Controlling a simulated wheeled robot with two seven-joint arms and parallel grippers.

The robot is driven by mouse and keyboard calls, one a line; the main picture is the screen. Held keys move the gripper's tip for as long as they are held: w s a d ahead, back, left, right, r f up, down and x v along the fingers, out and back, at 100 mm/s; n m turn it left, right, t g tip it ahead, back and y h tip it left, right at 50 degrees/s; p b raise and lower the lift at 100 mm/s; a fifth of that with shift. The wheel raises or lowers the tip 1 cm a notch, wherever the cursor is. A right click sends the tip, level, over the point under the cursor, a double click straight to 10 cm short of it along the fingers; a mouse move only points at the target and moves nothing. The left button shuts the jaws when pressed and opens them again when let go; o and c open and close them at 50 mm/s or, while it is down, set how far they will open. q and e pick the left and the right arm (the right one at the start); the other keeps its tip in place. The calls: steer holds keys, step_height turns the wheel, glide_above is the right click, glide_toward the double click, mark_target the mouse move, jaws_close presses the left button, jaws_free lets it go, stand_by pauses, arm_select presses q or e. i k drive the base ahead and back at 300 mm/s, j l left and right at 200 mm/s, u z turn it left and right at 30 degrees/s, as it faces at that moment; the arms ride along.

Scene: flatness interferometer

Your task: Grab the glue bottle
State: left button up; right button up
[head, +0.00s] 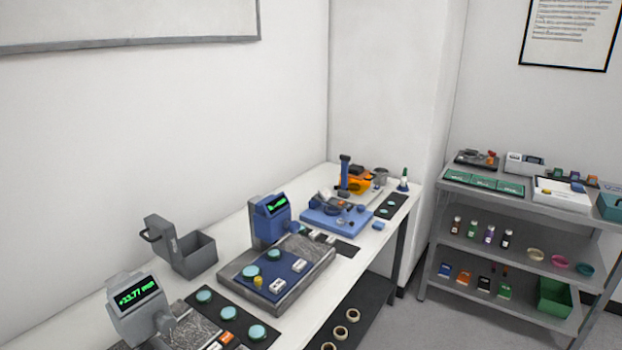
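No bottle carries a label that I can read, so I cannot tell for sure which one is the glue bottle. A small upright bottle with a pointed green top (403,181) stands at the far right end of the long white table (318,298). Several small dark bottles with pale labels stand in a row on the middle shelf of the grey rack; one is the leftmost bottle (456,226), another the bottle with a purple label (489,235). Neither of my grippers shows in the head view.
A display instrument (138,301), grey bin (190,252), stone plate (318,258) and blue tray (322,221) crowd the table. The grey rack (440,240) stands right of it, holding a green bin (556,297) low down. Grey floor (437,315) shows between them.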

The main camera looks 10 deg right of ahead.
mark_target(403, 184)
steer(key=i+l+u, duration=0.15)
steer(key=u, duration=0.2)
steer(key=i+l+u, duration=0.1)
steer(key=l+u, duration=0.2)
steer(key=l, duration=0.15)
steer(key=i+l+u, duration=0.1)
steer(key=l+u, duration=0.55)
steer(key=i+l, duration=0.1)
steer(key=l, duration=1.75)
steer(key=i+l, duration=0.15)
steer(key=l, duration=0.8)
steer(key=i+l, duration=0.1)
steer(key=l, duration=0.85)
steer(key=i+l, duration=0.1)
steer(key=l, duration=0.8)
